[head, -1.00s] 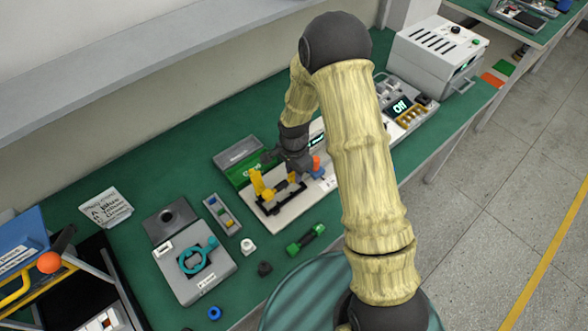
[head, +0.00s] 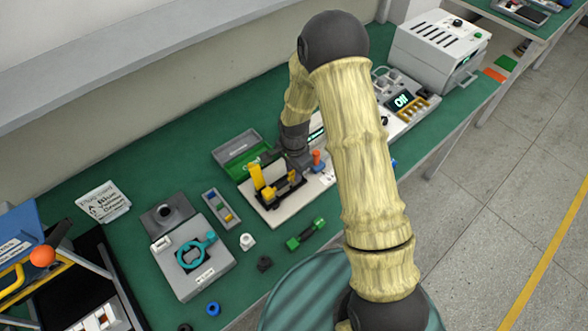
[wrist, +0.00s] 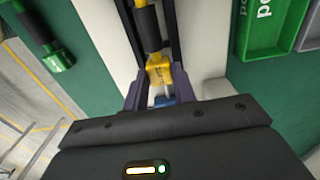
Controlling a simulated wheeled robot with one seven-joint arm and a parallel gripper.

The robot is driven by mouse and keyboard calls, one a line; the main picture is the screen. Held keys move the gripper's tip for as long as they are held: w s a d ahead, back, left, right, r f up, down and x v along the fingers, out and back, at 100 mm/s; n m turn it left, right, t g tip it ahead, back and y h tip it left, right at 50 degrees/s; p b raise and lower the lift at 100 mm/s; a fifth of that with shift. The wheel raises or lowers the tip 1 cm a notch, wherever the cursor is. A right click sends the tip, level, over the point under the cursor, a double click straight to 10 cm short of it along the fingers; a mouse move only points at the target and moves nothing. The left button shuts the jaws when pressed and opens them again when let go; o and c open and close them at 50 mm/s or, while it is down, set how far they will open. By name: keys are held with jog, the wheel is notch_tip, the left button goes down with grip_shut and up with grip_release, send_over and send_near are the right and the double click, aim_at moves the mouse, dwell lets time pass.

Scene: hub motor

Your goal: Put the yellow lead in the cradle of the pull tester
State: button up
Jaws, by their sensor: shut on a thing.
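The pull tester is a white base (head: 285,211) with a black cradle frame and a yellow upright bracket (head: 257,178), at mid-table in the head view. My gripper (head: 284,170) is over the cradle, partly hidden by my arm. In the wrist view my gripper (wrist: 158,88) is shut on the yellow lead (wrist: 160,70), between its dark fingers. A black cylindrical part (wrist: 148,27) lies in line beyond the yellow piece, and a bit of blue shows below it. The lead lies along dark rails; whether it rests in the cradle or just above it, I cannot tell.
A green open bin (head: 238,150) stands behind the tester. An orange-topped knob (head: 317,157) is just right of my gripper. A grey box with a teal ring (head: 205,279) stands left.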

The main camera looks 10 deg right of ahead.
jog(key=shift+f+b, duration=0.55)
jog(key=shift+f, duration=0.35)
dwell(0.8)
jog(key=o, duration=1.1)
notch_tip(320, 180, up, 18)
jog(key=shift+f+b, duration=0.25)
jog(key=shift+b, duration=0.5)
